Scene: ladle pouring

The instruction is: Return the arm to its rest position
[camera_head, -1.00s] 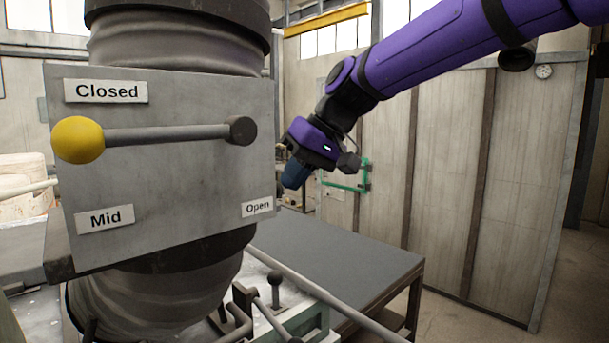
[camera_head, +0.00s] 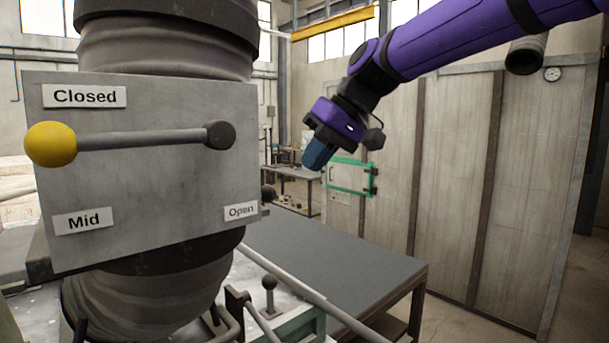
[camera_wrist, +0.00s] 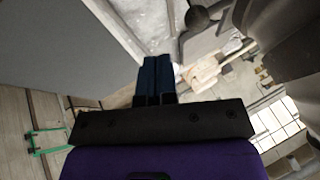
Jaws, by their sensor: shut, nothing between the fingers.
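My gripper (camera_head: 312,170) hangs at the end of my purple arm, right of the ladle control panel in the head view. Its blue fingers point down and to the left, clear of the panel and lever. In the wrist view my gripper (camera_wrist: 157,60) shows its two blue fingers side by side, shut with nothing between them. The lever with a yellow ball knob (camera_head: 50,144) lies almost level on the grey panel (camera_head: 150,180), between the "Closed" and "Mid" labels.
A dark grey table (camera_head: 330,257) stands below and to the right of the panel. A grey bar (camera_head: 305,290) crosses in front of it. A wooden-panelled wall (camera_head: 450,180) with a green frame (camera_head: 350,190) stands behind my arm. The air around the gripper looks clear.

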